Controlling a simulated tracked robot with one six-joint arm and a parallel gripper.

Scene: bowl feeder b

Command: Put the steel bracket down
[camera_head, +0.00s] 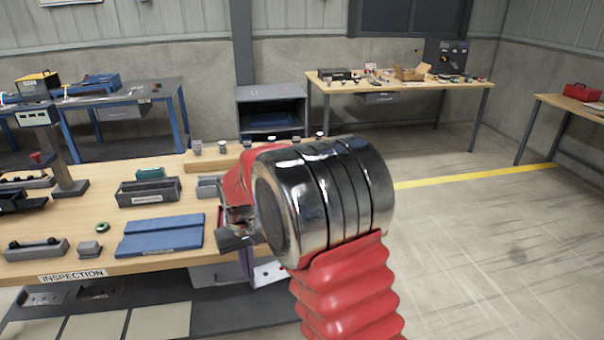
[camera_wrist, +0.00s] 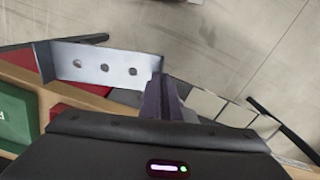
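The steel bracket (camera_wrist: 105,65) is a pale metal plate with a row of three holes and a bent end at its left. In the wrist view its right end meets the dark fingers of my gripper (camera_wrist: 166,100), which look closed on it. In the head view the bracket (camera_head: 269,273) shows partly below my wrist, beside the fingers (camera_head: 246,263), near the right part of the bench's front edge. My arm hides much of it there. It appears held in the air, not resting on anything I can see.
The wooden bench labelled INSPECTION (camera_head: 105,262) carries a blue mat (camera_head: 160,236), a grey tray (camera_head: 148,192), a grey block (camera_head: 88,250) and a scale-like stand (camera_head: 60,150). A lower shelf (camera_head: 225,312) lies beneath. Open floor (camera_head: 500,240) is at the right.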

